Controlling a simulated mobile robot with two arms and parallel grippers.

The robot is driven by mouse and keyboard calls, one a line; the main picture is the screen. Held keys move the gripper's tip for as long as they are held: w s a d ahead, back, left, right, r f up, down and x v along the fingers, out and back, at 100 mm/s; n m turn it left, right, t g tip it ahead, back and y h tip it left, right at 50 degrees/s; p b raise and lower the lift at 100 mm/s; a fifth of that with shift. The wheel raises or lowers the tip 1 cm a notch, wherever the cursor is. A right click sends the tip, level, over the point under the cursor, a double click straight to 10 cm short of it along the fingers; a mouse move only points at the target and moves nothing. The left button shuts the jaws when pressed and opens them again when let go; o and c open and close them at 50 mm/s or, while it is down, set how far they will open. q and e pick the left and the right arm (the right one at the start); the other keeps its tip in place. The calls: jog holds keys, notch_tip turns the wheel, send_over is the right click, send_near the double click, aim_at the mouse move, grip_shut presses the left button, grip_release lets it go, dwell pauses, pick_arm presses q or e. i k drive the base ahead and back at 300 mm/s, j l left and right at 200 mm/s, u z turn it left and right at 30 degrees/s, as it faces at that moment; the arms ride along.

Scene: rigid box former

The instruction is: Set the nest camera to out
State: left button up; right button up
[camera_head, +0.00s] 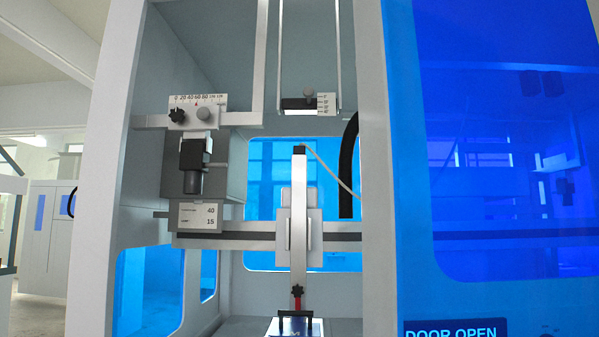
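A black and grey camera-like body (192,165) hangs lens down at the left inside the machine. I take it for the nest camera, but no label on it confirms this. Above it is a horizontal scale (198,101) with a small red mark near its middle. A black star knob (177,115) and a grey round knob (204,113) sit just below the scale. A plate reading 40 and 15 (198,215) is below the camera. No marking for "out" is readable. Neither of my grippers is in view.
A second scale with a knob (309,97) hangs at upper centre. An upright bar (299,210) stands at centre, above a bright plate (296,327) at the bottom edge. A white post (376,170) and blue panel (500,150) bound the opening at right; a sign reads DOOR OPEN (450,332).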

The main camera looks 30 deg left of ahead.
aim_at(193, 158)
jog(key=j+z, duration=0.2)
jog(key=z, duration=0.2)
jog(key=j+z, duration=0.5)
jog(key=z, duration=0.25)
jog(key=j+z, duration=0.35)
jog(key=i+j+z, duration=0.15)
jog(key=j+u, duration=0.1)
jog(key=u, duration=0.3)
jog(key=j+u, duration=0.1)
jog(key=u, duration=0.25)
jog(key=j+u, duration=0.1)
jog(key=u, duration=0.3)
